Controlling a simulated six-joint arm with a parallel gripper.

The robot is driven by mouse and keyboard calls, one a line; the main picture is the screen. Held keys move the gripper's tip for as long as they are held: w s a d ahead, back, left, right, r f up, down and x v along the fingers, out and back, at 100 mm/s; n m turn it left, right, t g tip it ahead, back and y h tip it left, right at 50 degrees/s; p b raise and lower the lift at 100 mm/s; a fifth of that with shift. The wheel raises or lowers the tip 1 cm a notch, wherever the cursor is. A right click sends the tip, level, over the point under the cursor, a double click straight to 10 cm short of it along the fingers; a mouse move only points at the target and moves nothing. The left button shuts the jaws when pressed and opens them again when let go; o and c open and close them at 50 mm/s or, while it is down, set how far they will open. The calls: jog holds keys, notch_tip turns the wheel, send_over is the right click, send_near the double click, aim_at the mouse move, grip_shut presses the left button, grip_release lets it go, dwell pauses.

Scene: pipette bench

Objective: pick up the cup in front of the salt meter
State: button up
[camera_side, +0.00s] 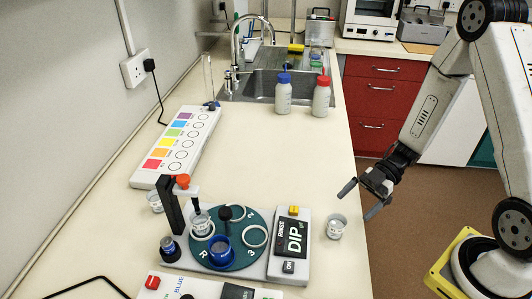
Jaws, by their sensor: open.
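A small clear cup (336,226) with a pale label stands upright on the bench near its right edge, just right of the panel marked DIP. Two more cups show: one (200,222) at the turntable and one (155,202) on the bench at its left, partly behind the black post. My gripper (359,200) is open and empty, by the bench's right edge, above and to the right of the right-hand cup in the picture, apart from it. I cannot tell which device is the salt meter.
The turntable device (260,258) with a black post fills the front middle. A colour-striped panel (166,152) lies behind it. Two bottles, blue-capped (284,96) and red-capped (321,98), stand before the sink (262,84). The bench between bottles and turntable is clear.

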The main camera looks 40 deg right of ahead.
aim_at(331, 228)
jog(key=shift+x, duration=2.5)
jog(key=c, duration=1.3)
